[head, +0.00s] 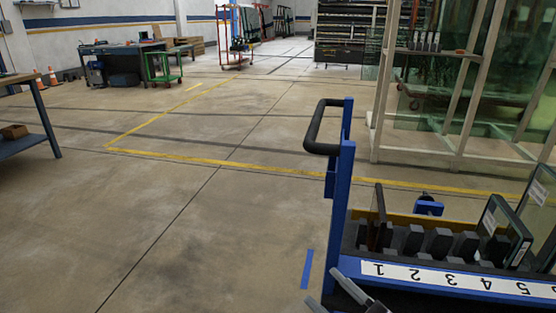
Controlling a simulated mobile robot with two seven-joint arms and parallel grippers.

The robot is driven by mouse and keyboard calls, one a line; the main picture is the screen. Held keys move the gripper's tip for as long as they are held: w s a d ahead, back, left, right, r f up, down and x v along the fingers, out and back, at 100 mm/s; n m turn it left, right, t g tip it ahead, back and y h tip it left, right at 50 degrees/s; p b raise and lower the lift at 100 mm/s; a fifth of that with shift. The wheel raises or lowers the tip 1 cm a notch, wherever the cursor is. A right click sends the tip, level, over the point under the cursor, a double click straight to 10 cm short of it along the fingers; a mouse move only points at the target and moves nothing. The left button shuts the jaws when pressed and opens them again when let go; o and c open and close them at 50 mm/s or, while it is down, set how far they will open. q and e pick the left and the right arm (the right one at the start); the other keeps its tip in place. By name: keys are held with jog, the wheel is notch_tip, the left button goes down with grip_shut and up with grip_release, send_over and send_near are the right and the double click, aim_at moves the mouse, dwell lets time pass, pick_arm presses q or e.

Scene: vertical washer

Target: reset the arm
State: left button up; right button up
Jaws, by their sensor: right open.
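My right gripper (323,285) shows at the bottom edge of the head view, right of centre. Its two grey fingers stand apart with nothing between them. It is just in front of the left end of a blue cart (342,205), near a white strip with upside-down numbers (450,277). I cannot tell whether it touches the cart. The rest of my right arm is mostly cut off by the frame. My left gripper and left arm are not in view.
The cart has a black handle (312,130), dark slotted blocks (440,243) and framed panels (502,225). Behind it stands a frame rack with glass sheets (480,105). A workbench (30,143) is at the left edge. The floor left of the cart is clear, with yellow lines.

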jog(key=s+d+f+m+g+h, duration=0.3)
jog(key=s+d+f+m+h, duration=0.3)
jog(key=f, duration=0.4)
jog(key=s+d+f+m+g+h, duration=0.2)
jog(key=s+d+f+m+h, duration=0.2)
jog(key=s+f+m+h, duration=0.45)
notch_tip(320, 180, up, 10)
jog(key=w+d+y+p, duration=0.1)
jog(key=y+p, duration=0.1)
jog(key=p, duration=1.2)
jog(key=shift+d, duration=0.2)
jog(key=shift+n, duration=0.25)
jog(key=shift+c, duration=1.3)
